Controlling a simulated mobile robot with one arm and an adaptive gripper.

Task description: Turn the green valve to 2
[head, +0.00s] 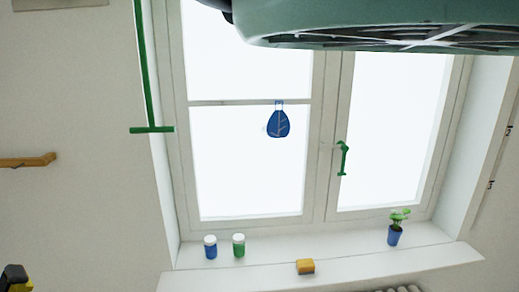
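I see no green valve with numbers in the head view. A green handle (343,158) is on the window frame, right of the middle. The top edge of a white ribbed radiator (405,289) just shows at the bottom, below the sill; the rest of it is cut off. My gripper is not recognisable in this view.
The white windowsill (345,268) holds a blue jar (210,250), a green jar (239,249), an orange sponge-like block (305,267) and a plant in a blue pot (394,236). A large green slatted object (380,25) covers the top. A yellow-and-black object (15,280) is cut off lower left.

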